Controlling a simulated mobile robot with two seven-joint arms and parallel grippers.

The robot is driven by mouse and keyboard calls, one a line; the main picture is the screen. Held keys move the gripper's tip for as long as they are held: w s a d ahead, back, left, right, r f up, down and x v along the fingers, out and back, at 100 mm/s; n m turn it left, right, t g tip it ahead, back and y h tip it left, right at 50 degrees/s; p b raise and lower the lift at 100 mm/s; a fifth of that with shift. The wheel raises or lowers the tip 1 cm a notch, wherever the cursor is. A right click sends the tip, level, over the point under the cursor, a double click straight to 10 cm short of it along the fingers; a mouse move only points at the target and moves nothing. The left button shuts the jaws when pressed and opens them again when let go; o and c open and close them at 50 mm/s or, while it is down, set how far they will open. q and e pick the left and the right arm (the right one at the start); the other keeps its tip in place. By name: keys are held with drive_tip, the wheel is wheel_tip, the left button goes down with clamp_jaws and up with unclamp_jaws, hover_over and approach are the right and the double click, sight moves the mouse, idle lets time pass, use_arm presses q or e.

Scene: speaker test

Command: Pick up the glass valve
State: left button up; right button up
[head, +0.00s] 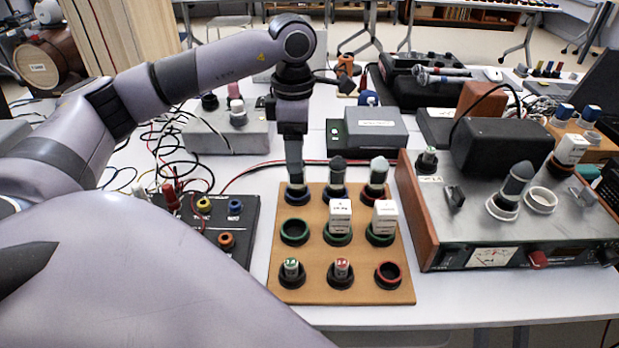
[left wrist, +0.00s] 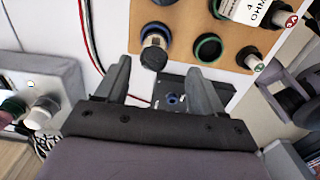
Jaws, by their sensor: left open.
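A wooden socket board (head: 316,278) stands on the white table with rows of coloured ring sockets. My left gripper (head: 295,177) points down at the back-left socket, over a valve (head: 297,194) in a blue ring that it mostly hides. In the left wrist view the gripper (left wrist: 160,80) is open and empty, and a glass-sided valve with a dark end (left wrist: 154,50) lies just beyond the fingertips, roughly between them. Two more valves, one dark-topped (head: 338,172) and one grey-topped (head: 379,171), stand in the same row. My right gripper is not in view.
White labelled boxes (head: 341,216) and small capped pieces (head: 291,268) stand on the board. An amplifier (head: 490,232) with a tall valve (head: 517,178) stands close on the right. A black panel (head: 250,222) and loose cables are on the left.

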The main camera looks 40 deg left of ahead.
sight(297, 177)
use_arm(q)
drive_tip(key=f, duration=0.7)
drive_tip(key=shift+w+a+f, duration=0.15)
drive_tip(key=shift+w+f, duration=0.05)
drive_tip(key=shift+w, duration=0.2)
drive_tip(key=c, duration=1.1)
